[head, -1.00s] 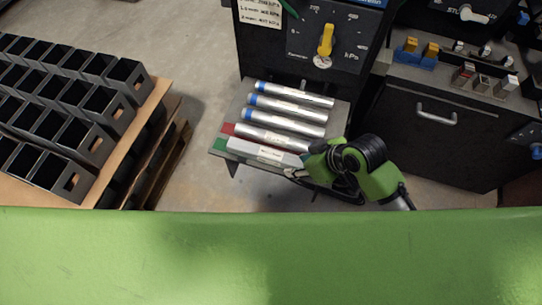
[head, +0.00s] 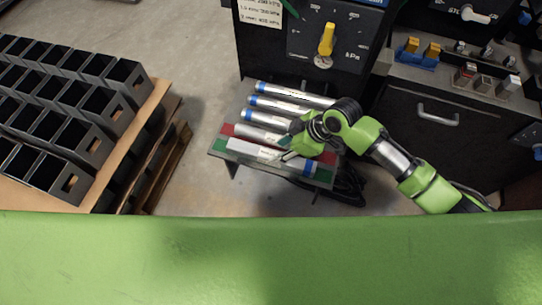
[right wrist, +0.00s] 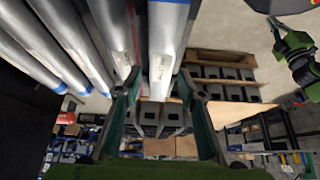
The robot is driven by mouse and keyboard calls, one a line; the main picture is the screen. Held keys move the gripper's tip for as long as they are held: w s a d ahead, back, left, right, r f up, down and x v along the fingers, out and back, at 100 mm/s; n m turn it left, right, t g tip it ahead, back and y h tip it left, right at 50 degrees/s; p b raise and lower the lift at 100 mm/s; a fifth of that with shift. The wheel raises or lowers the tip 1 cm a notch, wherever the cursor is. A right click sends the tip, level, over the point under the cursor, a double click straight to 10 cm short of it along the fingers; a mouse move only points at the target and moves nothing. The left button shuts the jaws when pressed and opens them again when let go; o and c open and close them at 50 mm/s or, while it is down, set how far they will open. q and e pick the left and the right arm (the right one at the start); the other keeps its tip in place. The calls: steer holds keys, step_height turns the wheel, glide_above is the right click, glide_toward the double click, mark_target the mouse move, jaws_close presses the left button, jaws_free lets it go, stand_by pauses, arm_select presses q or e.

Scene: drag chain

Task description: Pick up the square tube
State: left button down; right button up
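The square tube (head: 255,151), pale grey with a label, lies in the front green-marked row of the rack (head: 221,157). It also shows in the right wrist view (right wrist: 167,35), running away between the fingers. My right gripper (head: 283,155) is over the tube's middle in the head view. In the right wrist view its fingers (right wrist: 158,75) are apart, one on each side of the tube; contact cannot be made out.
A round tube (head: 258,133) lies right behind in the red row, with several blue-ended round tubes (head: 285,106) further back. Black boxes (head: 90,105) stand on a pallet at left. A dark machine panel (head: 320,35) rises behind the rack. The floor between pallet and rack is clear.

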mark_target(272, 154)
steer(key=x, duration=0.6)
steer(key=shift+s+r, duration=0.1)
jaws_close()
steer(key=shift+a+r, duration=0.1)
